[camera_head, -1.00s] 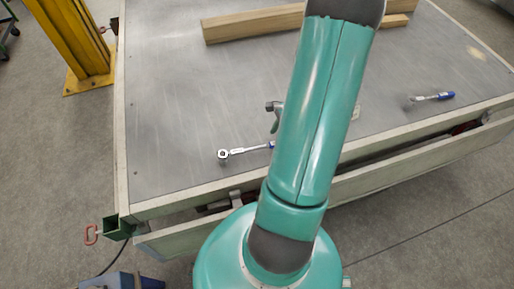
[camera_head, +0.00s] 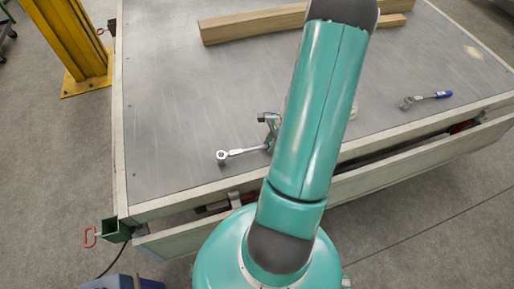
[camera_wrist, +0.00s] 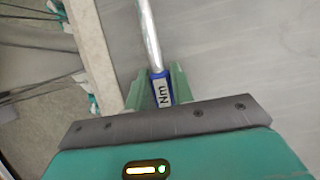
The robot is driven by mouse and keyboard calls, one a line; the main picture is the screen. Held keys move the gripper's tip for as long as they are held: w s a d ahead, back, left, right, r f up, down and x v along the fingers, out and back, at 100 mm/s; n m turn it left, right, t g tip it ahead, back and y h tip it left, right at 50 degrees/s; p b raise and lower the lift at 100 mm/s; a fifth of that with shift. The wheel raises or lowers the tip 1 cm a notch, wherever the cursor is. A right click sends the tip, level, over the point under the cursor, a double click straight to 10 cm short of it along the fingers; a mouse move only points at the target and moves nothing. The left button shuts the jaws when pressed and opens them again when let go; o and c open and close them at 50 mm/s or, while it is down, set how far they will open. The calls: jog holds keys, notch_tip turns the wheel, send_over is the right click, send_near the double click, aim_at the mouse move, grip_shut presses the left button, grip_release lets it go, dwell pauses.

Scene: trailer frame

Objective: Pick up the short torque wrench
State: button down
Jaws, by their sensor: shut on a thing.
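A silver torque wrench (camera_head: 240,152) with a ratchet head lies near the front edge of the table, its right end hidden behind my arm. In the wrist view its silver shaft (camera_wrist: 150,38) runs up out of the picture, and its blue grip carries an "Nm" label. My gripper (camera_wrist: 161,84) is shut on this blue grip, one green finger on each side. In the head view only a small part of my gripper shows beside my arm. A second wrench with a blue handle (camera_head: 437,95) lies at the right of the table. I cannot tell the wrenches' full lengths apart.
The grey metal table (camera_head: 170,110) has a raised pale front edge. Wooden beams (camera_head: 250,24) lie at its back. A yellow post (camera_head: 75,45) stands at the left. The left part of the table top is clear.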

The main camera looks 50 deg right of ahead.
jog(key=shift+r, duration=0.85)
jog(key=s+d+r, duration=0.5)
jog(key=s+r, duration=0.6)
jog(key=s, duration=0.2)
jog(key=shift+r, duration=0.2)
